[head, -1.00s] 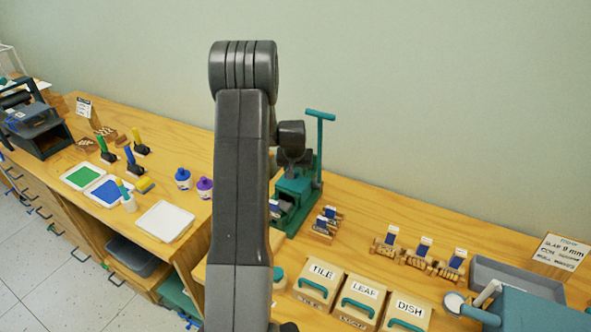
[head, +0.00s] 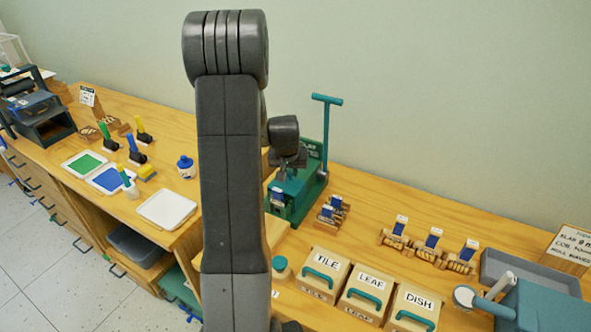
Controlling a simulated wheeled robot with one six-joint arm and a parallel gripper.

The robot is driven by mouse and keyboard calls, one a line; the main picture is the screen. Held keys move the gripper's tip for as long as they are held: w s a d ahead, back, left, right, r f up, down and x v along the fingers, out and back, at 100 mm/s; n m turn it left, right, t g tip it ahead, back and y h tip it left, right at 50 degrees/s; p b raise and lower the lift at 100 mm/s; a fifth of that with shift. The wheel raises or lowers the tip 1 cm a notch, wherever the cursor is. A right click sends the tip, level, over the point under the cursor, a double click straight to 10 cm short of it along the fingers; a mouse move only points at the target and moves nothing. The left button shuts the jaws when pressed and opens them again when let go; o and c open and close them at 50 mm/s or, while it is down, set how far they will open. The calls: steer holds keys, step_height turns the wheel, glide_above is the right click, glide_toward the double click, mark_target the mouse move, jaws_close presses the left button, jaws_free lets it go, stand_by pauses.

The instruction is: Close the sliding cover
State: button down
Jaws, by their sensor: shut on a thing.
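A teal press-like machine (head: 284,198) with a tall T-shaped handle (head: 327,100) stands on the wooden counter near the wall, partly behind my arm. My gripper (head: 288,162) is at the upper part of this machine, left of the handle post. It is shut on a small part there, which appears to be the sliding cover. The fingertips and the cover are too small and too covered to make out, and I cannot tell how far the cover is open.
Boxes marked TILE (head: 323,277), LEAF (head: 366,295) and DISH (head: 411,310) stand in front. Small wooden holders (head: 428,250) and a grey tray (head: 530,275) are to the right. Paint trays (head: 108,179), a white tray (head: 166,209) and a blue-capped bottle (head: 186,166) are left.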

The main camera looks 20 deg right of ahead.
steer(key=shift+s+a+f, duration=0.1)
steer(key=c, duration=1.6)
jaws_free()
steer(key=o, duration=0.3)
steer(key=shift+s+a, duration=0.1)
steer(key=shift+a, duration=0.05)
steer(key=shift+o, duration=0.2)
steer(key=b+v, duration=0.1)
steer(key=v, duration=1.3)
steer(key=shift+f, duration=0.1)
steer(key=p+x, duration=0.1)
steer(key=x, duration=1.2)
steer(key=shift+w+d+f, duration=0.25)
steer(key=shift+w, duration=0.05)
